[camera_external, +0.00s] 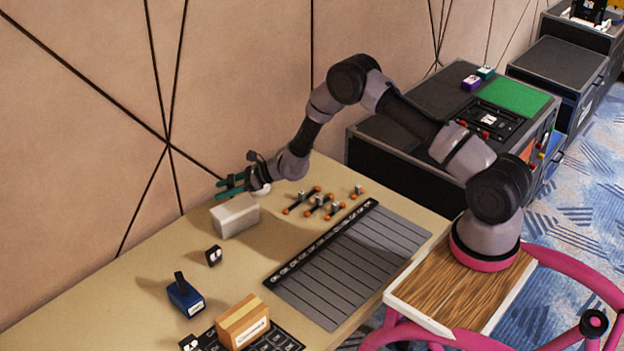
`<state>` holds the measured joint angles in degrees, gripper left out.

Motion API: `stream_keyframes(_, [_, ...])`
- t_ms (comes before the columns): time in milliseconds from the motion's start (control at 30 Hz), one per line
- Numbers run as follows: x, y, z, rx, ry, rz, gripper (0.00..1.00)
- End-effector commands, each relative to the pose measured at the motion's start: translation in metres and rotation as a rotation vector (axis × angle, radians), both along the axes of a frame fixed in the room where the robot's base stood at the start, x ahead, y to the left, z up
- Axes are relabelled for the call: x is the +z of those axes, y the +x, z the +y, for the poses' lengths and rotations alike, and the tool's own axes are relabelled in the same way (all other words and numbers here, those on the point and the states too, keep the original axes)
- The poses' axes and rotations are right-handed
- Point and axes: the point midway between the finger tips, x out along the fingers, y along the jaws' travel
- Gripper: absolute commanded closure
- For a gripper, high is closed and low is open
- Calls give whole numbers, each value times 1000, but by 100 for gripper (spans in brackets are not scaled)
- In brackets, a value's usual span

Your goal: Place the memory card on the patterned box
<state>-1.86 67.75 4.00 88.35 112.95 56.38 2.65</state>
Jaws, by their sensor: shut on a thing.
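My gripper (231,187), with teal fingers, is above the back of the table, just behind and above a pale grey-white box (235,215). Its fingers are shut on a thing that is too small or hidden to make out. I cannot tell whether this is the memory card. A small black piece with a white mark (214,255) stands on the table in front of the pale box. An orange-brown box with a white label (242,322) sits at the front on a dark printed mat. I cannot tell which box is the patterned one.
A blue box with a black upright part (185,296) stands at front left. Several orange-tipped pieces (324,204) lie right of my gripper. A dark ruled panel (350,262) covers the table's right part. The wall (90,130) is close behind.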

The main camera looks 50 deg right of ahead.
Motion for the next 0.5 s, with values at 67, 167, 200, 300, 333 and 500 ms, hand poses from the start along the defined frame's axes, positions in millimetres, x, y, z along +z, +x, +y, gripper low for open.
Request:
stream_keyframes(67, [-8,0,0,0,1,1,94])
stream_keyframes(167, [-14,0,0,0,1,1,94])
stream_keyframes(200, [-18,0,0,0,1,1,94])
stream_keyframes(300, [-33,0,0,0,-1,1,94])
stream_keyframes(333, [-38,0,0,0,-1,2,94])
stream_keyframes(500, [-47,0,0,-1,0,-1,94])
